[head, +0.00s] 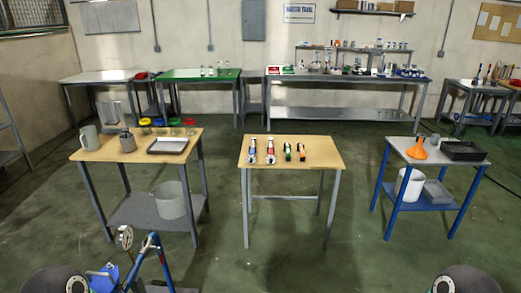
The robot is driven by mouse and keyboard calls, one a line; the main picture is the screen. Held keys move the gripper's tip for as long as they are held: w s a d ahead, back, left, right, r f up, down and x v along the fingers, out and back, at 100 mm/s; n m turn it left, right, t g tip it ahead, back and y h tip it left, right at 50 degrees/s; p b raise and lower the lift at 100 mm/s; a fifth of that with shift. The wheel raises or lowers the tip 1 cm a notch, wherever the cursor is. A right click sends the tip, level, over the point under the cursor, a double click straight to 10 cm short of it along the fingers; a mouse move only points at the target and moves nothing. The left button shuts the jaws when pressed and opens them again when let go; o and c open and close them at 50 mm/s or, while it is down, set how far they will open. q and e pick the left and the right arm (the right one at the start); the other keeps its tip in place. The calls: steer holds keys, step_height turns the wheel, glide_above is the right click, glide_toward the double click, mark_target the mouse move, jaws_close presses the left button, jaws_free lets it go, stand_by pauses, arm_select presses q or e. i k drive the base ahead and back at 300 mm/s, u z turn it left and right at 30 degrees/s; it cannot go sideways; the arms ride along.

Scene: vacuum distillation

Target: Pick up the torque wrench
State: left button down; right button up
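I cannot make out a torque wrench for certain in the head view. Several small tools lie side by side on the wooden-topped middle table (315,160). Two are shorter, dark with green and orange parts, one (287,152) beside the other (301,152). They are too small to name. Neither of my grippers is in view; only dark rounded parts of my arms show at the bottom corners.
The right blue-legged table (400,146) holds an orange funnel (417,150) and a black tray (463,151). A blue frame with a gauge (124,237) stands front left. Floor gaps separate the tables.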

mark_target(253, 139)
steer(key=z, duration=0.2)
steer(key=i, duration=3.1)
steer(key=u, duration=0.25)
